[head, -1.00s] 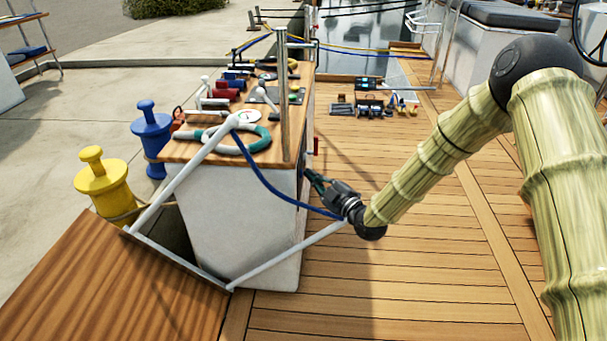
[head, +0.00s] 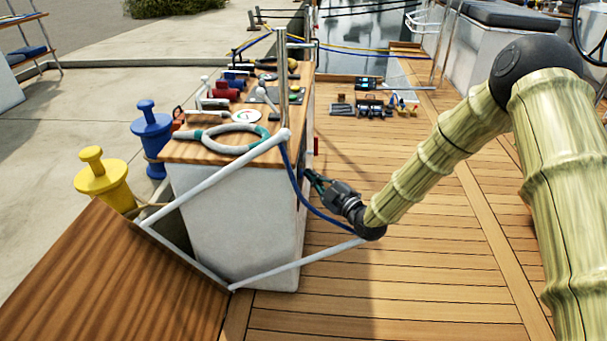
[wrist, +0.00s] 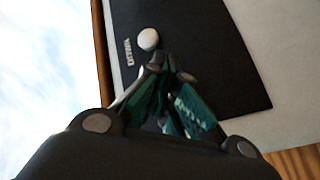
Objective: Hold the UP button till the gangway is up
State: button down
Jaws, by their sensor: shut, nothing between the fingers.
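The gangway (head: 110,285) is a brown plank at the lower left of the head view, tilted, with white rails (head: 215,178) and a blue rope. My gripper (head: 309,175) is at the right face of the white console (head: 235,215). In the wrist view its shut green fingers (wrist: 162,65) are at a black panel (wrist: 225,75). A round white button (wrist: 148,39) shows just beyond the fingertips, with small, hard-to-read lettering beside it. A small greyish round part (wrist: 187,77) shows beside the fingers. The fingers hide the contact, and I see no readable UP label.
A ring-shaped fender (head: 237,137) and several tools lie on the console top. Blue (head: 152,135) and yellow (head: 103,182) bollards stand on the quay. Boxes and tools (head: 370,105) lie on the deck farther back. The deck right of the console is mostly clear.

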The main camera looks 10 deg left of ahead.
jog(key=shift+d, duration=0.9)
jog(key=shift+d, duration=0.15)
jog(key=d+p, duration=0.1)
jog(key=d, duration=0.3)
jog(key=shift+d, duration=0.4)
jog(key=shift+f, duration=0.1)
dwell(0.6)
